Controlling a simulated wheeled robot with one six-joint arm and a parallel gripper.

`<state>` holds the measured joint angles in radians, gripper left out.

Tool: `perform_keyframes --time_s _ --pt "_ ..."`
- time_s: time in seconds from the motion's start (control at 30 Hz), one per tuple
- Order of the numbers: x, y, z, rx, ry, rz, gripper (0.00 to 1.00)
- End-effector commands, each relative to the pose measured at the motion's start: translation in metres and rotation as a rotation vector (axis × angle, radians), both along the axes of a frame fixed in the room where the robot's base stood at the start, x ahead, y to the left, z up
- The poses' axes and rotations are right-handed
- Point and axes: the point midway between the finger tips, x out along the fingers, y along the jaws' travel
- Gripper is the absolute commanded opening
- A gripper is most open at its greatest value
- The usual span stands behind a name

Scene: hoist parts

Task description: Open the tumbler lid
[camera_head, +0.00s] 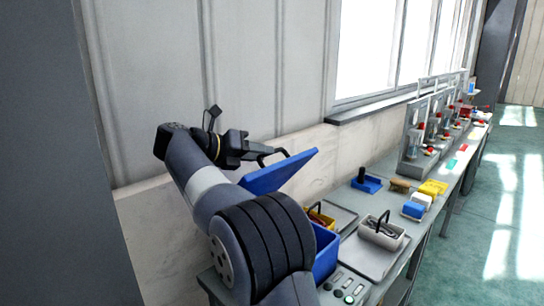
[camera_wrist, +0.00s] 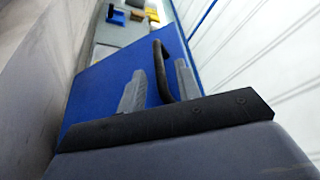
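The tumbler is a blue box (camera_head: 326,252) on the bench, partly hidden behind my arm in the head view. Its blue lid (camera_head: 288,174) is raised and tilted, well above the box. The lid also fills the middle of the wrist view (camera_wrist: 98,95). A black bar handle (camera_wrist: 161,68) stands out from the lid. My gripper (camera_head: 257,150) is at this handle. In the wrist view its two grey fingers (camera_wrist: 160,82) stand on either side of the handle, with narrow gaps showing. The lid's hinge is hidden.
A control panel with buttons (camera_head: 346,292) is at the bench's near end. The wall is close behind the lid. Open floor lies at right.

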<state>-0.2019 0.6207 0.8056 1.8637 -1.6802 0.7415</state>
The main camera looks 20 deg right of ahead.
Motion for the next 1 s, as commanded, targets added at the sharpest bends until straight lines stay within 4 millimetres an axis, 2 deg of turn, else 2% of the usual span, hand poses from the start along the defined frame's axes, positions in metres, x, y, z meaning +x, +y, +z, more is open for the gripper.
perform_keyframes --time_s 0.1,0.23,0.63,1.0 --pt "0.002 -0.02 -0.006 0.001 0.0 -0.002 0.32" --pt "0.004 -0.033 -0.01 0.0 -0.001 -0.002 0.32" --pt "0.005 -0.04 -0.013 0.0 -0.001 0.001 0.32" --pt "0.005 -0.04 -0.013 0.0 -0.001 0.001 0.02"
